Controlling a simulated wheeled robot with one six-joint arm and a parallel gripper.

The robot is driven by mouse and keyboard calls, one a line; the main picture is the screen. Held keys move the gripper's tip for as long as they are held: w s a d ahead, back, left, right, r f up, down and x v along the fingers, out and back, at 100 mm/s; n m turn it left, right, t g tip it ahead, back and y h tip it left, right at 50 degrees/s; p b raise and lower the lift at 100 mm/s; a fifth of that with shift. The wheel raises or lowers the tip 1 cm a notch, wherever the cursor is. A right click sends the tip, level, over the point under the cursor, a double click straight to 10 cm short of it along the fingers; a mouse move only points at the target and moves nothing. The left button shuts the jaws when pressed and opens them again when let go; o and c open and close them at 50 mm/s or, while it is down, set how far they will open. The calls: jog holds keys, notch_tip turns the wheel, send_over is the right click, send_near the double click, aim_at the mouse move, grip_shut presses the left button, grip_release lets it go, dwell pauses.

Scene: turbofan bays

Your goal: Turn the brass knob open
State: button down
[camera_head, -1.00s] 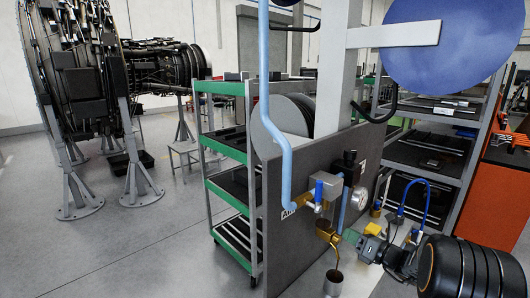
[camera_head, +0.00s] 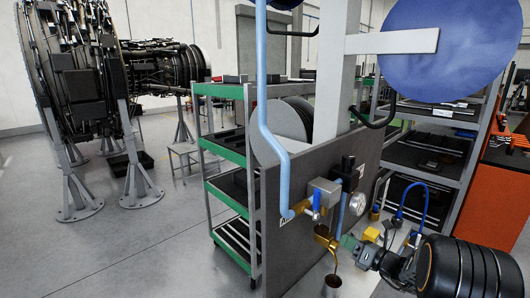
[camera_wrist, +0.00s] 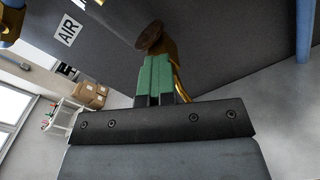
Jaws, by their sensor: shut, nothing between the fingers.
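The brass fitting (camera_head: 324,240) sits low on the front of the grey panel in the head view, with a curved part running down from it. In the wrist view a brass part with a round brown face (camera_wrist: 150,38) lies just beyond the fingertips; I cannot tell if this face is the knob. My gripper (camera_head: 347,242) comes in from the right with its green fingers at the brass. In the wrist view the green fingers (camera_wrist: 155,75) are shut together with nothing between them. They look touching or very near the brass; the exact contact is hidden.
A blue pipe (camera_head: 263,80) runs down to the left. A small cup (camera_head: 333,281) stands below. A green-edged cart (camera_head: 225,195) is behind the panel.

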jog(key=shift+a+r+y, duration=0.3)
jog(key=shift+a+r, duration=0.1)
jog(key=shift+r, duration=0.2)
jog(key=shift+w+d+r+p, duration=0.15)
jog(key=shift+r+p, duration=0.1)
jog(key=shift+p, duration=0.2)
jog(key=v, duration=0.5)
jog(key=shift+s+d+f+p, duration=0.1)
jog(key=shift+s+f+p, duration=0.15)
jog(key=shift+s+p, duration=0.15)
